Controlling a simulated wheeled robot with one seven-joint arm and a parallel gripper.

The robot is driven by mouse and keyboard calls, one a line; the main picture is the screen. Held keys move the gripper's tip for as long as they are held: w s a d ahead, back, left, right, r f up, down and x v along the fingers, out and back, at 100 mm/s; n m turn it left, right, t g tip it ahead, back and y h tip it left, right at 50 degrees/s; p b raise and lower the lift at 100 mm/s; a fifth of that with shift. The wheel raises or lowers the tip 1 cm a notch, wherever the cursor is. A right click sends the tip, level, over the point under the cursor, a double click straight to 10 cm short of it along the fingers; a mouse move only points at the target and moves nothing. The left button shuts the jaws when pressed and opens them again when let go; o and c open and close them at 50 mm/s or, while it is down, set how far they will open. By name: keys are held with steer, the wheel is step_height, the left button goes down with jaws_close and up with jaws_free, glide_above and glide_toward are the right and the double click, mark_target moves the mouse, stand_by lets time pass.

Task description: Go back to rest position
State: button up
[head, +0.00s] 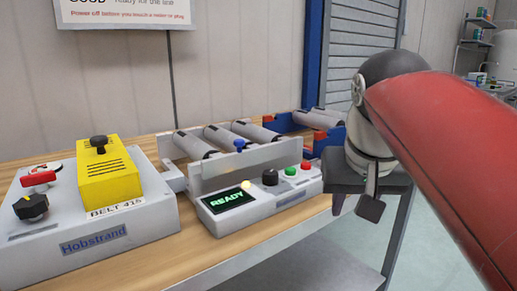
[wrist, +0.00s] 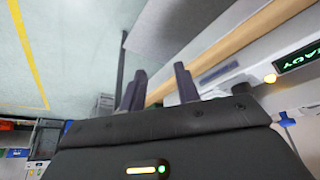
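My gripper (head: 354,207) hangs in the air at the right of the head view, by the right end of the workbench (head: 250,254). Its fingers point down and stand apart, with nothing seen between them. In the wrist view the dark fingers of my gripper (wrist: 161,82) also show a gap, with the bench edge and the floor behind. My red arm comes in from the right and hides part of the roller conveyor's right end.
On the bench stand a grey Hobstrand box (head: 110,222) with a yellow block (head: 107,178), a control panel (head: 262,200) reading READY, and a roller conveyor (head: 232,135). A blue post (head: 313,55) rises behind. Open floor (head: 425,235) lies right of the bench.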

steer(key=s+f, duration=0.4)
steer(key=f, duration=0.6)
steer(key=s+f+n, duration=0.1)
steer(key=s+f, duration=0.4)
steer(key=f, duration=0.5)
steer(key=shift+d+f+t+y, duration=0.2)
steer(key=shift+d+t+y, duration=0.15)
steer(key=shift+t+y, duration=0.05)
